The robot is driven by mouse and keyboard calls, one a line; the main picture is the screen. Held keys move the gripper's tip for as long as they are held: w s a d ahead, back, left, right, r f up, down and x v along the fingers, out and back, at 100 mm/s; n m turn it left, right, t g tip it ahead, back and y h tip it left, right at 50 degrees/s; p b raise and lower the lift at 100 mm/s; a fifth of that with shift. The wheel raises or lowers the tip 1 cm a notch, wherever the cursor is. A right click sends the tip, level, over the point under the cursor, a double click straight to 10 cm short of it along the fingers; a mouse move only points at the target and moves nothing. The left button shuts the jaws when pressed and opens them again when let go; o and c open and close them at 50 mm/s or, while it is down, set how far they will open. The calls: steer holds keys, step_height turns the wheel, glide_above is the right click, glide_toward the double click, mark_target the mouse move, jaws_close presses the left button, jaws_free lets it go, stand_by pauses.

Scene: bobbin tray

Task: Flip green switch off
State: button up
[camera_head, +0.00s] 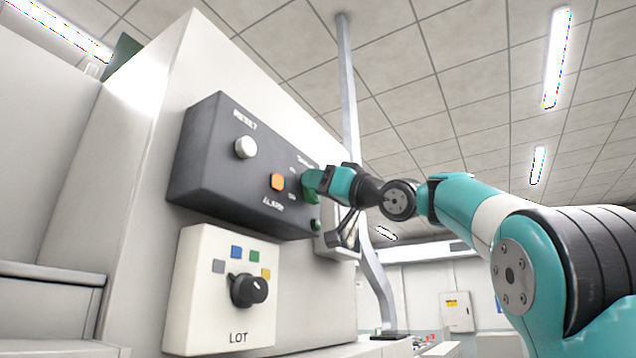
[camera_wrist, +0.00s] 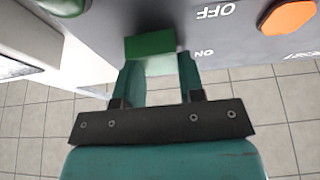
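The green switch (camera_wrist: 150,44) shows in the wrist view as a green block on the dark panel, beside the upside-down OFF and ON labels. Its block lies level with the ON label or close to it; its exact tilt is unclear. In the head view the switch (camera_head: 312,196) is partly covered by my gripper (camera_head: 316,181) at the panel's right end. In the wrist view my gripper (camera_wrist: 160,78) has its two teal fingers apart, with the switch just ahead of the fingertips. I cannot tell whether they touch it.
The dark panel (camera_head: 215,185) also carries a white RESET button (camera_head: 246,147), an orange ALARM button (camera_head: 278,181) and a green button (camera_head: 316,225). Below is a white LOT box (camera_head: 205,315) with a black knob (camera_head: 248,290). A grey post (camera_head: 347,90) stands behind my wrist.

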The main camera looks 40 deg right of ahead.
steer(key=t+b, duration=0.1)
steer(key=b, duration=0.3)
steer(key=f+t+y+b, duration=0.1)
steer(key=t+b, duration=0.1)
steer(key=b, duration=0.1)
steer(key=shift+t+b, duration=0.3)
steer(key=shift+b, duration=0.05)
steer(key=shift+r, duration=0.1)
steer(key=shift+s, duration=0.1)
steer(key=o, duration=0.9)
steer(key=shift+o, duration=0.2)
